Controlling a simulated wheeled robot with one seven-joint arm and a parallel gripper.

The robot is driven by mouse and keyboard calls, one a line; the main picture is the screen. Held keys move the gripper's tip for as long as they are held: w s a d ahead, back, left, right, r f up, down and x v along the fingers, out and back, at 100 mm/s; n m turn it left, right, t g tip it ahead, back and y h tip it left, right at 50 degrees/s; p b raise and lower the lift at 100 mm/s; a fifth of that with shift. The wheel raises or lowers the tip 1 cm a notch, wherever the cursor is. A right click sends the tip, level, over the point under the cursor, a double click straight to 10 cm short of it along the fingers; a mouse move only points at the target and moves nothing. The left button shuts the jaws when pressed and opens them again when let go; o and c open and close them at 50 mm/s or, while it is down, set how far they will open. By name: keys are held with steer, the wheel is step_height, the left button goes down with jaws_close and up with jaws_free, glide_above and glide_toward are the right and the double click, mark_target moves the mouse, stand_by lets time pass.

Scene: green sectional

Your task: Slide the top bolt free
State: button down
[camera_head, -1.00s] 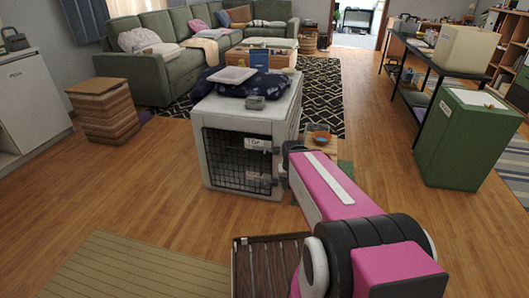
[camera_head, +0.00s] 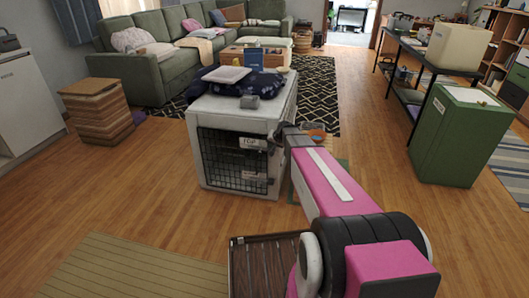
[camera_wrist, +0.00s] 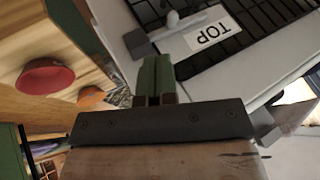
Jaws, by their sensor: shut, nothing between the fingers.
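A pale pet crate (camera_head: 232,112) with a dark wire door (camera_head: 222,160) stands on the wood floor. A white label reading TOP (camera_head: 252,142) is near the door's upper right; it shows upside down in the wrist view (camera_wrist: 207,35). Beside that label is the grey top bolt (camera_wrist: 172,28), a bar with a small upright knob and a dark grey end block. My gripper (camera_wrist: 154,75) has its green fingers together and empty, close to the end block. I cannot tell whether they touch it. In the head view my wrist hides the fingertips.
A second, lower label (camera_head: 256,177) is on the door. Folded dark cloth (camera_head: 240,80) and a small grey object (camera_head: 250,102) lie on the crate. A reddish bowl (camera_wrist: 46,76) is beside it.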

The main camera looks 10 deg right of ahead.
mark_target(256, 149)
steer(key=shift+w, duration=0.25)
steer(key=x, duration=1)
steer(key=shift+w+a, duration=0.1)
stand_by(0.3)
steer(key=a, duration=0.1)
steer(key=w+a, duration=0.1)
steer(key=a, duration=0.2)
steer(key=shift+w+a+r, duration=0.1)
steer(key=shift+w+a, duration=0.05)
steer(key=shift+w, duration=0.15)
